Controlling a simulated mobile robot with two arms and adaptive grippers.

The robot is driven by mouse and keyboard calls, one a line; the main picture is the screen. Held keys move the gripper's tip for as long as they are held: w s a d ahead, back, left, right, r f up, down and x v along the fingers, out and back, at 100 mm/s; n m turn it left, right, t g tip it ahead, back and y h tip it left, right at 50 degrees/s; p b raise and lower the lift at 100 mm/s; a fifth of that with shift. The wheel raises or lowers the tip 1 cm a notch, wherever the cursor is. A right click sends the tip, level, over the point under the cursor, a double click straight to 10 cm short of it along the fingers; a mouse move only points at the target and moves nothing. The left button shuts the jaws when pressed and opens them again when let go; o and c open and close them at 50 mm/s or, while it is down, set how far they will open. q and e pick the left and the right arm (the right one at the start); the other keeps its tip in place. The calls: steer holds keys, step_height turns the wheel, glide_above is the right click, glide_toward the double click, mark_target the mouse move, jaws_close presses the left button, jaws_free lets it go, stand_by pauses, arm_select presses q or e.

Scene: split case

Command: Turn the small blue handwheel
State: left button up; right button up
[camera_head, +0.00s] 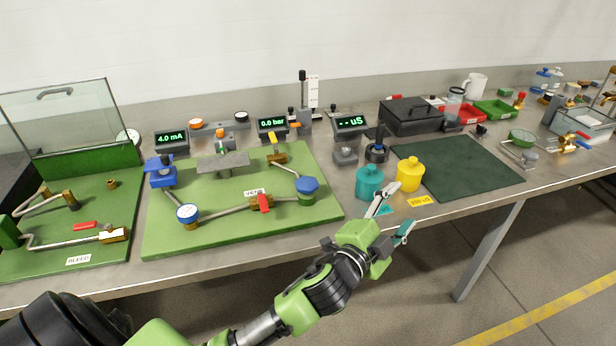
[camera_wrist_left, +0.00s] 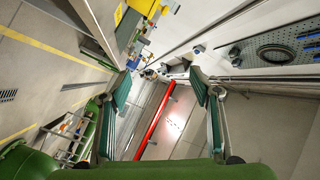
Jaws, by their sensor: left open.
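A small blue knob-like wheel (camera_head: 307,185) sits at the right end of the pipework on the green board (camera_head: 230,236). It looks like the small blue handwheel. My left gripper (camera_head: 394,217) is open and empty, in front of the table's front edge. It is to the right of the blue wheel and nearer to me, clearly apart from it. The open fingers also show in the left wrist view (camera_wrist_left: 160,80), with nothing between them. The blue wheel cannot be made out in that view. My right gripper is not in view.
A teal jar (camera_head: 369,182) and a yellow jar (camera_head: 410,174) stand just beyond my left gripper. A red-handled valve (camera_head: 264,203) is left of the blue wheel. A blue-topped fitting (camera_head: 160,171) and a blue-rimmed gauge (camera_head: 187,213) are farther left. A dark mat (camera_head: 465,165) lies clear at right.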

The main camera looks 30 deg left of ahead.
arm_select(q)
steer(key=w+d+r+m+g+h, duration=0.1)
steer(key=d+r+m+g+h, duration=0.2)
steer(key=d+r+m+h, duration=0.65)
steer(key=w+d+r+m+g+h, duration=0.1)
steer(key=d+r+m+g+h, duration=0.2)
steer(key=d+m+h, duration=0.75)
steer(key=m+g+y, duration=1.2)
steer(key=m+y, duration=0.2)
steer(key=y, duration=0.8)
glide_above(307, 182)
steer(key=f, duration=0.1)
steer(key=shift+m, duration=0.3)
step_height(307, 182, down, 14)
steer(key=shift+p, duration=0.7)
